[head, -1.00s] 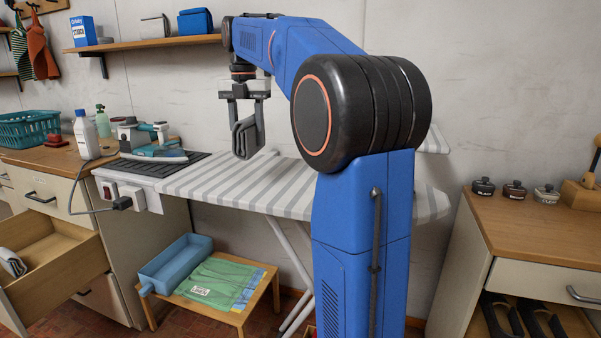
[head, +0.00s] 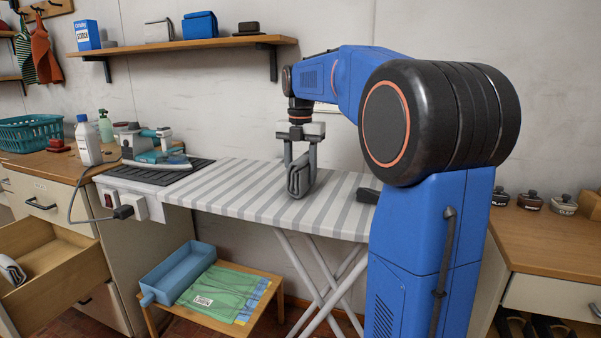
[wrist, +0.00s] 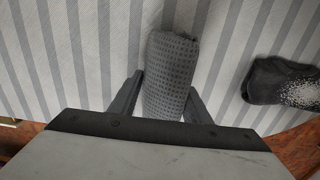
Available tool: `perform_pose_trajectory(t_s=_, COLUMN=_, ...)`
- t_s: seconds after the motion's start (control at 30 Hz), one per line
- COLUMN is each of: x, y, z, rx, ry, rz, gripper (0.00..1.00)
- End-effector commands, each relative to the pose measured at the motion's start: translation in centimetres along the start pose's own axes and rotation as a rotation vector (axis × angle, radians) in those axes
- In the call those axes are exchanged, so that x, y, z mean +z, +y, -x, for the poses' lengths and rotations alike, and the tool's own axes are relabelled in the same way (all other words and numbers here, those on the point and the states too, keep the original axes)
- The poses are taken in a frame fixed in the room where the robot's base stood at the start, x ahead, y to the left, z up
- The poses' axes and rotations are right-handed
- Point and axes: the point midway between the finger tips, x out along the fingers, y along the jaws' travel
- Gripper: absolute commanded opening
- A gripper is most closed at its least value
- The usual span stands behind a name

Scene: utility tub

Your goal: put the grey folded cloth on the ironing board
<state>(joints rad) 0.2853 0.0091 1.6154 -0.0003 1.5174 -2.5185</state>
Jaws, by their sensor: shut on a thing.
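The grey folded cloth (head: 300,177) is between the fingers of my gripper (head: 300,165), which is shut on it. The cloth hangs down over the striped ironing board (head: 235,190); I cannot tell whether its lower edge touches the cover. In the wrist view the cloth (wrist: 170,75), with a waffle texture, sits between both fingers (wrist: 160,98), with the board's grey and white stripes (wrist: 100,40) behind it. My arm hides the right end of the board in the head view.
A dark item with a speckled light end (wrist: 285,82) lies on the board right of the cloth. An iron (head: 152,150) stands on the dark rest at the board's left end. A low bench (head: 235,325) with a blue tray (head: 178,270) is below. The board's striped middle is clear.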

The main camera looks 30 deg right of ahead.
Motion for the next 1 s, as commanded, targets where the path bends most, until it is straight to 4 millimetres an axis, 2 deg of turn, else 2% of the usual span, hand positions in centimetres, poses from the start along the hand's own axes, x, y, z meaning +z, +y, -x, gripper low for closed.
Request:
perform_pose_trajectory(t_s=0.27, x=0.0, y=0.0, z=-0.2, rx=0.0, ry=0.0, rz=0.0, gripper=0.21)
perform_pose_trajectory(t_s=0.3, x=0.0, y=0.0, z=-0.2, rx=0.0, ry=0.0, rz=0.0, gripper=0.53)
perform_pose_trajectory(t_s=0.33, x=0.0, y=0.0, z=-0.2, rx=0.0, ry=0.0, rz=0.0, gripper=0.6)
perform_pose_trajectory(t_s=0.37, x=0.0, y=0.0, z=-0.2, rx=0.0, ry=0.0, rz=0.0, gripper=0.62)
perform_pose_trajectory(t_s=0.73, x=0.0, y=0.0, z=0.3, rx=0.001, ry=-0.001, rz=0.0, gripper=0.62)
perform_pose_trajectory(t_s=0.87, x=0.1, y=0.1, z=1.8, rx=0.002, ry=-0.002, rz=0.0, gripper=0.62)
perform_pose_trajectory(t_s=1.0, x=0.1, y=0.1, z=4.3, rx=0.002, ry=-0.003, rz=0.0, gripper=0.62)
